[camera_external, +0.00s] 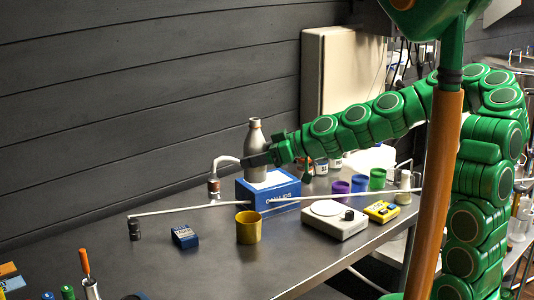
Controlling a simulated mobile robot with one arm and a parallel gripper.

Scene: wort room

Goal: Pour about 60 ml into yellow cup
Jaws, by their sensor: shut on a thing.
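A yellow cup (248,228) stands upright on the dark table, in front of the blue box. A grey metal bottle (254,137) with a narrow neck is upright over the blue box (268,193). My gripper (260,158) reaches in from the right and is shut on the bottle's body. I cannot tell whether the bottle's base touches the box. The liquid inside the bottle and the inside of the cup are hidden. The bottle is behind the cup and higher than it.
A thin metal rod (300,201) runs across the table between box and cup. A white scale (335,220), a yellow meter (381,211) and purple, blue and green cups (377,179) stand to the right. A small blue device (185,237) lies left.

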